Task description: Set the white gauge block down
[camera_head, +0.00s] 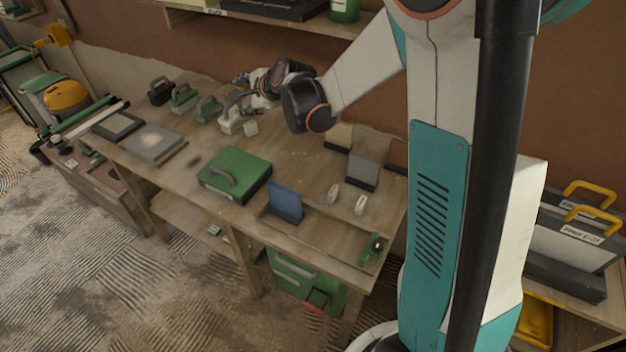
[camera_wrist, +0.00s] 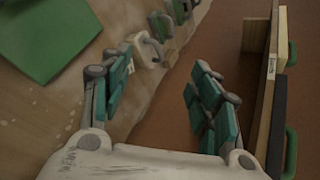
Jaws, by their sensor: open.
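In the wrist view, the two teal fingers of my gripper (camera_wrist: 163,62) stand wide apart.
Several dark and green handled tools (camera_head: 183,97) stand in a row left of the white one. A green case (camera_head: 235,175), a blue upright plate (camera_head: 285,202) and a grey plate (camera_head: 363,170) occupy the bench. A wall shelf (camera_head: 270,20) hangs behind. Bare wood lies between.

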